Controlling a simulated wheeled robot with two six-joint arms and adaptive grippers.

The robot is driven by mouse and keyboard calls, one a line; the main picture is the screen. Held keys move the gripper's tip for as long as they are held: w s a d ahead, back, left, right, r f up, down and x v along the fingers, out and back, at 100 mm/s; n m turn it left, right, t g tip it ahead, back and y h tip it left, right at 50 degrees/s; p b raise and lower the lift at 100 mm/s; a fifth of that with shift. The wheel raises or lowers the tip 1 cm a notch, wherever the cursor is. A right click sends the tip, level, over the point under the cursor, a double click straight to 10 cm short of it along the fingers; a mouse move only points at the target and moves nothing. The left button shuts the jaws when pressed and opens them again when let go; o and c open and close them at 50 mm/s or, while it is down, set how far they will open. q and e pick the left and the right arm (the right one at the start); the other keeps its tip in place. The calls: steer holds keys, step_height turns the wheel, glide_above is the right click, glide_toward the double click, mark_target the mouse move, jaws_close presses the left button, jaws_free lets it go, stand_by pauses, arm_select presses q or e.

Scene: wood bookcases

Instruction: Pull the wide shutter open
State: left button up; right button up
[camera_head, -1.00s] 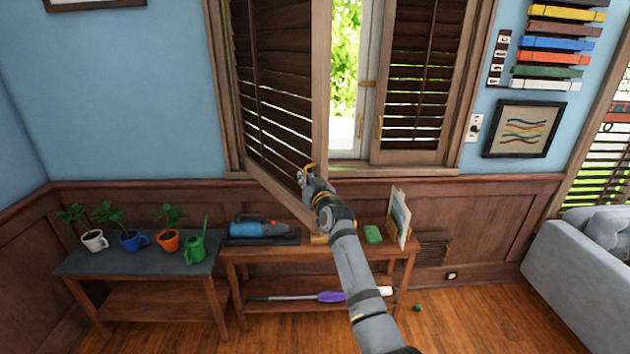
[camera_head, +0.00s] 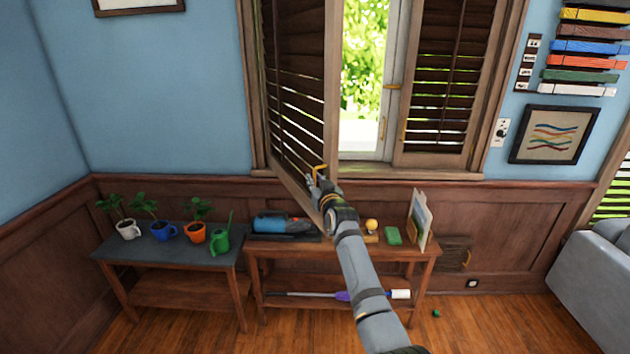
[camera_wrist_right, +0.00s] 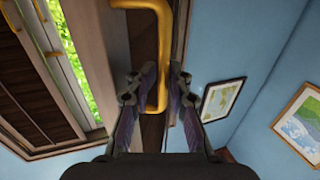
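The wide shutter (camera_head: 297,85), a dark louvred panel in a brown wood frame, stands swung into the room at the left of the window in the head view. Its yellow handle (camera_head: 320,168) is low on the free edge. My right gripper (camera_head: 317,181) is at this handle. In the right wrist view the two fingers of my right gripper (camera_wrist_right: 162,80) stand close on either side of the handle's bar (camera_wrist_right: 163,45) and appear closed on it. My left gripper is not in view.
A second louvred shutter (camera_head: 446,85) covers the window's right part. Below stand a wooden shelf table (camera_head: 340,250) with a blue tool, a green block and a propped picture, and a side table (camera_head: 140,258) with potted plants. A grey sofa (camera_head: 590,280) is at right.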

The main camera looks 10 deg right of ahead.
steer(key=shift+s+r, duration=0.1)
steer(key=s+d, duration=0.1)
steer(key=s, duration=0.6)
steer(key=shift+s+d, duration=0.15)
steer(key=shift+d, duration=0.05)
